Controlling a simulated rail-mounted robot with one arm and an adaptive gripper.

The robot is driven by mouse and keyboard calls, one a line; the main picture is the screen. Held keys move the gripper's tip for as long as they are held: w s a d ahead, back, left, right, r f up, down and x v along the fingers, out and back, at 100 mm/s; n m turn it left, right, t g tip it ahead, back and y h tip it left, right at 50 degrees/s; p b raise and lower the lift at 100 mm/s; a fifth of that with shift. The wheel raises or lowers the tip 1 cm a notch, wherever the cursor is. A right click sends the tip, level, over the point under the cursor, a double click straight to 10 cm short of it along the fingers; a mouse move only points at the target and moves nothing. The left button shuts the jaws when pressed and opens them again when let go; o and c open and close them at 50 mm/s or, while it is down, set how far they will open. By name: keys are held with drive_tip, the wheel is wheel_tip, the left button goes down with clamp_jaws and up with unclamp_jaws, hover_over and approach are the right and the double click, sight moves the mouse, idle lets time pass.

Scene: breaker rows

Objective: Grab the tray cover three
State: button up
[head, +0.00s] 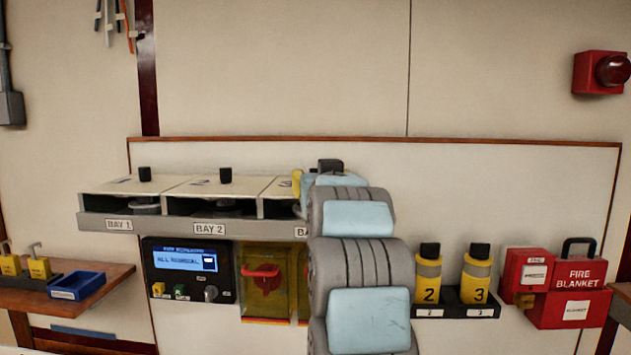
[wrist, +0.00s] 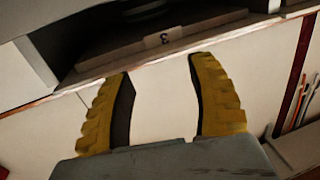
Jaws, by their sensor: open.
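Tray cover three (head: 279,187) is a pale flat panel at the right end of the bay row in the head view. My arm hides its right part.
Covers one (head: 120,185) and two (head: 200,188) have black knobs on top. Below is a control panel (head: 188,271) and a yellow-framed box (head: 266,283). Yellow canisters (head: 428,275) and a fire blanket box (head: 570,290) stand right. A blue bin (head: 76,285) sits left.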

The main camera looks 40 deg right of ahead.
sight(316, 169)
drive_tip(key=shift+p+x, duration=0.4)
drive_tip(key=shift+x, duration=1.15)
drive_tip(key=shift+p+x, duration=1.3)
drive_tip(key=shift+x, duration=1)
drive_tip(key=shift+w+d+r, duration=0.15)
drive_tip(key=shift+w+d, duration=0.05)
drive_tip(key=shift+d, duration=0.1)
clamp_jaws()
